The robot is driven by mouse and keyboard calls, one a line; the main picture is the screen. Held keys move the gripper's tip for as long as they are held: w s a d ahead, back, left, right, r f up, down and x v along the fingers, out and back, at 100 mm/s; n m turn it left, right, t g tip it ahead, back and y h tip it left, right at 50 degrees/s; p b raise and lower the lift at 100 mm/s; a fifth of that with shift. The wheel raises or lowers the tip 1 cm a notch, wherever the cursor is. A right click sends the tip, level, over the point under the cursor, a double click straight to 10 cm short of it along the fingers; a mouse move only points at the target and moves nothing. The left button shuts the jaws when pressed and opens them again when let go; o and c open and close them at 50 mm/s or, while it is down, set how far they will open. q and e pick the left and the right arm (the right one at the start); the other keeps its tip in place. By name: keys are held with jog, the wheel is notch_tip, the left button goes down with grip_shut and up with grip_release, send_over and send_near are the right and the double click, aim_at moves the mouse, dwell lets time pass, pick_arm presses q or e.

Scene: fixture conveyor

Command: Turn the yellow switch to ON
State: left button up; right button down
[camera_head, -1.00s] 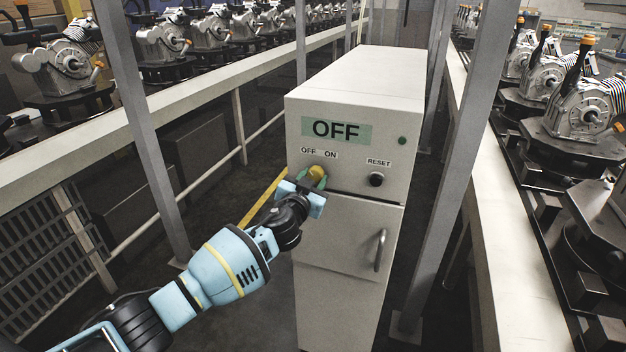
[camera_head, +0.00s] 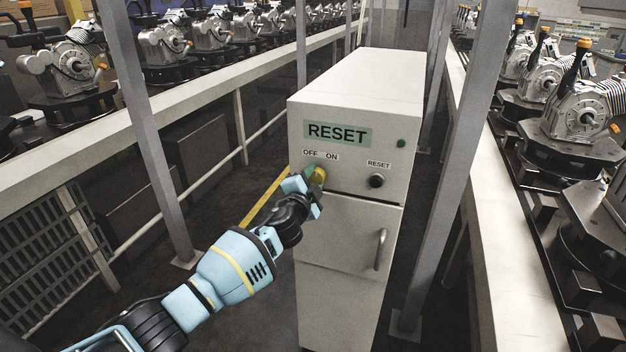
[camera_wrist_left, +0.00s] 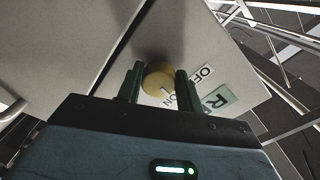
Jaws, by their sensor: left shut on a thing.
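The yellow switch (camera_head: 318,174) is a round knob on the front of a white control cabinet (camera_head: 350,250), below the OFF and ON labels (camera_head: 320,155). The fingers partly hide the knob in the head view. My right gripper is not in view.
A handle (camera_head: 380,250) sticks out below. Grey posts (camera_head: 445,170) stand close on both sides, with conveyors of metal housings beyond.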

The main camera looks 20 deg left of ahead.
pick_arm(q)
jog(key=m, duration=0.3)
jog(key=shift+a+r+p, duration=0.1)
jog(key=shift+r+p, duration=0.1)
jog(key=shift+p, duration=0.1)
jog(key=shift+m, duration=1.5)
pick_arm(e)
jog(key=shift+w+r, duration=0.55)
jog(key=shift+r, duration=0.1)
pick_arm(q)
jog(key=o, duration=1)
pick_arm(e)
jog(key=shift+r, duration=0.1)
